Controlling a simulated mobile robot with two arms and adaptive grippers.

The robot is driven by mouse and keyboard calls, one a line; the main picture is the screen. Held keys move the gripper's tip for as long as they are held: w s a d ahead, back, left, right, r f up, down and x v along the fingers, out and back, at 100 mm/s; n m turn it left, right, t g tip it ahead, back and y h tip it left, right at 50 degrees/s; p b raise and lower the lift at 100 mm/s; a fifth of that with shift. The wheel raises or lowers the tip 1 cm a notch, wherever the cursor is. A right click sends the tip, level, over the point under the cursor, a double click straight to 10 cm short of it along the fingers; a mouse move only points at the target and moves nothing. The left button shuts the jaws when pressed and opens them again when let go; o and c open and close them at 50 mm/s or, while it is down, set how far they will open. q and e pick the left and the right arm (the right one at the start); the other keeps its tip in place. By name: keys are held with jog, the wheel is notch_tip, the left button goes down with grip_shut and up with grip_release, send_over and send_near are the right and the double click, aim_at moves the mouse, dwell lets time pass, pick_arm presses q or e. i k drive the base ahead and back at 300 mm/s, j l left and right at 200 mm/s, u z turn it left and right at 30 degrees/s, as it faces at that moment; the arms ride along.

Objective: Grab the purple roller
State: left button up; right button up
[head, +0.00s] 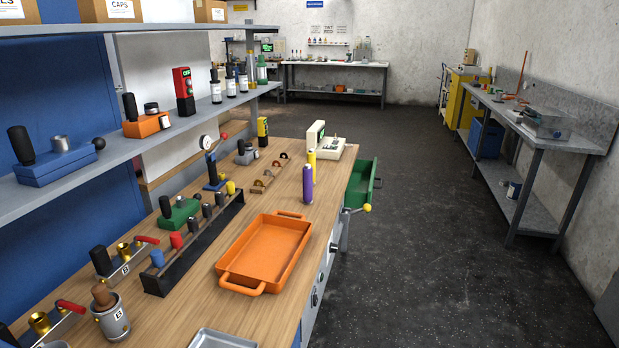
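A purple roller (308,184) stands upright on the wooden workbench (335,184), near its right edge in the head view. A yellow part (312,158) shows at its top; I cannot tell whether it belongs to the roller or stands behind it. Neither of my grippers is in view.
An orange tray (268,252) with handles lies in front of the roller. A white open case (331,149) is behind it. A green drawer (365,185) sticks out at the bench's right side. Tools in a rack (200,243) line the left. Dark floor (430,250) is clear to the right.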

aim_at(308, 169)
jog(key=k, duration=0.3)
jog(key=k+u, duration=0.1)
jog(key=u, duration=0.25)
jog(key=k+u, duration=0.1)
jog(key=u, duration=0.3)
jog(key=k+j+u, duration=0.1)
jog(key=u, duration=0.25)
jog(key=i+l, duration=0.15)
jog(key=l, duration=0.2)
jog(key=i+l, duration=0.35)
jog(key=l, duration=0.3)
jog(key=i+l+u, duration=0.1)
jog(key=l, duration=0.2)
jog(key=i+l, duration=0.2)
jog(key=l, duration=0.15)
jog(key=i+l, duration=0.15)
jog(key=l, duration=0.2)
